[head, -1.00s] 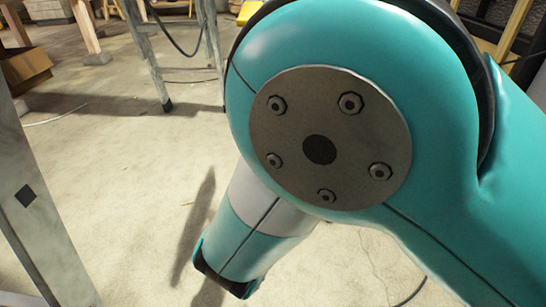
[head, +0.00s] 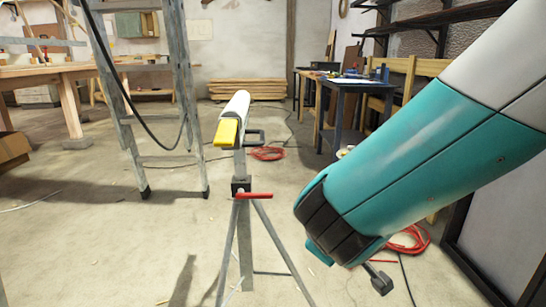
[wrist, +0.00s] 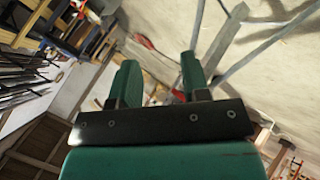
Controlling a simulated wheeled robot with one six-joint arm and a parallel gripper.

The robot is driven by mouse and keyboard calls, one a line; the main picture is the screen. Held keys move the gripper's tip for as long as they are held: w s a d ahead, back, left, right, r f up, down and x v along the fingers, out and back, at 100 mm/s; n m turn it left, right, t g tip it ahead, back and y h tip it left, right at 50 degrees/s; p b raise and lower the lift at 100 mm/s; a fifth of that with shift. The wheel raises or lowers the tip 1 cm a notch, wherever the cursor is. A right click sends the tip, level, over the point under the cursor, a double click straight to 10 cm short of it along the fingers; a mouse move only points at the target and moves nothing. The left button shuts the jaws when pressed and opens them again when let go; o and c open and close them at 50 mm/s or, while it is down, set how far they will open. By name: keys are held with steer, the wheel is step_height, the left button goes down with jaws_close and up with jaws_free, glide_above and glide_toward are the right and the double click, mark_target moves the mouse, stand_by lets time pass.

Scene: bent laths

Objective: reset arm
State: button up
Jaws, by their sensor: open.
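My arm reaches in from the right of the head view, teal and light grey, slanting down to a black-banded joint. My gripper shows in the wrist view (wrist: 158,80) with two green fingers apart. Nothing is visible between them. In the head view the gripper is mostly hidden behind my arm. The arm's lower end is to the right of a grey tripod stand (head: 243,215), apart from it in the picture.
The stand carries a white piece (head: 236,104) with a yellow end (head: 227,133). A stepladder (head: 184,100) and a workbench (head: 50,72) are at left. A dark table (head: 350,88) is behind at right. Red cable (head: 267,153) lies on the floor. Left floor is largely open.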

steer(key=s+d+r+m+g+y+p, duration=0.1)
steer(key=s+d+r+g+y+p, duration=0.2)
steer(key=s+r, duration=0.65)
steer(key=s+d+r+m+g+y+p, duration=0.1)
steer(key=s+r+g+y+p, duration=0.4)
steer(key=s, duration=0.8)
step_height(320, 180, up, 38)
steer(key=h+p, duration=0.1)
steer(key=p, duration=3.4)
steer(key=shift+w+f+g+p, duration=0.25)
steer(key=shift+g+p, duration=0.1)
steer(key=shift+g, duration=0.05)
